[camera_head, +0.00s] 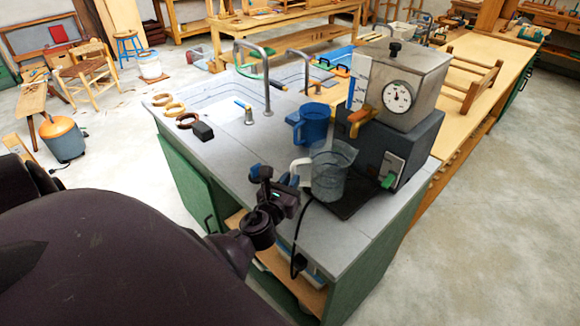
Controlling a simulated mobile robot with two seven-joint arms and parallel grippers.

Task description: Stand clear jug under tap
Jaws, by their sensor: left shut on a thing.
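The clear jug (329,178) is upright, with its pale handle (297,172) turned left toward my left gripper. My left gripper (291,181) is shut on the jug at its handle side; the fingertips are small and partly hidden here. The brass tap (361,117) sticks out from the front of the metal boiler (403,82), which has a round gauge. The jug is below and a little left of the tap, over the left part of the dark mat (352,203). I cannot tell whether its base touches the mat. My right gripper is out of view.
A blue jug (314,122) stands just behind the clear jug. A dark base (402,142) with a green switch supports the boiler. The grey worktop's front (335,236) is clear.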

